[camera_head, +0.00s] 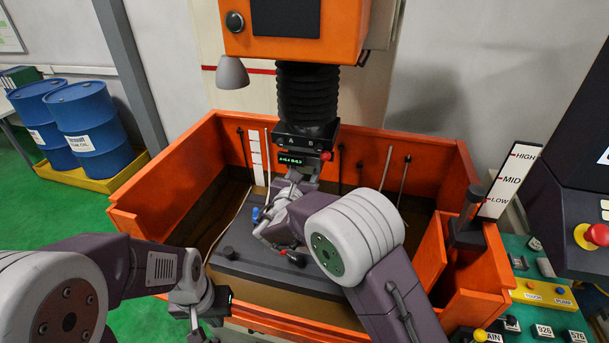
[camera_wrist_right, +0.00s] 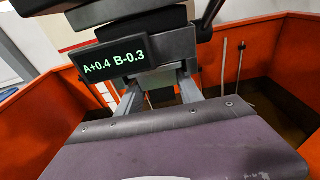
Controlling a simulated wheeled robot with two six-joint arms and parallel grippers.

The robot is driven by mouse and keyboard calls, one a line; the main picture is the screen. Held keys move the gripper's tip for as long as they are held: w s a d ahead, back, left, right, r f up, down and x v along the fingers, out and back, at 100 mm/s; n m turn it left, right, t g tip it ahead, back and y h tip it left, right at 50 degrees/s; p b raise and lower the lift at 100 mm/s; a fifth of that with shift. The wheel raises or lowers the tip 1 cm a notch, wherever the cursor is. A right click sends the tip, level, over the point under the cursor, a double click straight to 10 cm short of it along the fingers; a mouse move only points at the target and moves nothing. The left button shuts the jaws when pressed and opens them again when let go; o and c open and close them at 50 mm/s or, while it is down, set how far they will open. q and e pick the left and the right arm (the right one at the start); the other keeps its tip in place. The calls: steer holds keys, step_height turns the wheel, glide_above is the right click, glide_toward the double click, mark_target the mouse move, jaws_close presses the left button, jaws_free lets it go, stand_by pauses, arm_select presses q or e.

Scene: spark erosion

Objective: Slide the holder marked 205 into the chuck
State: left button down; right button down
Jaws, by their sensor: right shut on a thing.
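The chuck (camera_head: 307,137) is the dark block under the black bellows, with a green-lit display (camera_head: 293,159) on its front. In the right wrist view the display (camera_wrist_right: 115,62) reads A+0.4 B-0.3. My right gripper (camera_head: 293,190) is just below the chuck, its fingers (camera_wrist_right: 163,92) pointing up behind the display. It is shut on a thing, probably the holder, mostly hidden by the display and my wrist. I cannot read its mark or tell whether it touches the chuck. My left gripper (camera_head: 205,318) is low at the front left; its fingers are unclear.
An orange tank (camera_head: 170,178) surrounds the dark work table (camera_head: 240,255). Thin rods stand along its back wall. A level post (camera_head: 512,180) marked HIGH, MID, LOW stands at right. A green panel (camera_head: 520,268) holds labelled items, including 326 (camera_head: 543,331). Blue drums (camera_head: 90,118) stand at left.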

stand_by(0.3)
steer(key=shift+w, duration=0.1)
steer(key=shift+f+b, duration=0.1)
steer(key=shift+b, duration=0.6)
stand_by(0.4)
steer(key=shift+c, duration=1.4)
jaws_free()
steer(key=f+b+v, duration=0.1)
steer(key=b+v, duration=0.1)
steer(key=v, duration=0.8)
steer(key=shift+f, duration=0.35)
